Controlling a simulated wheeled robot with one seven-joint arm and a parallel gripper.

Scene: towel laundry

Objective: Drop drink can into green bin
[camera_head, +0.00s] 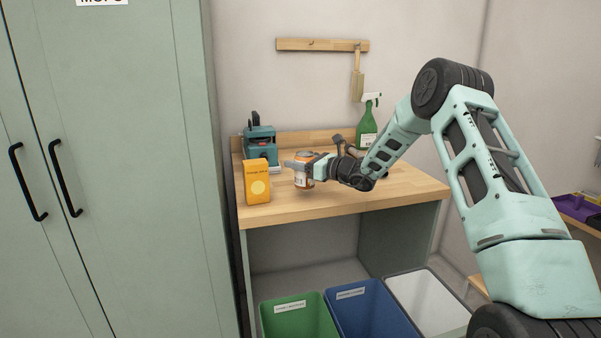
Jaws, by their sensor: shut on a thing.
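My gripper (304,170) is shut on the drink can (303,181), which is orange and white with a silvery top. The can is upright, over the wooden workbench (400,190) near its front left part. I cannot tell whether its base touches the bench top. The green bin (297,315) stands on the floor below the bench front, at the left of a row of bins. Its opening faces up and it carries a white label. The lower part of the bin is cut off by the picture edge.
A yellow-orange carton (257,181) stands just left of the can. A teal device (262,147) and a green spray bottle (367,128) are behind. A blue bin (368,309) and a white bin (428,299) stand right of the green one. A tall cabinet (120,160) fills the left.

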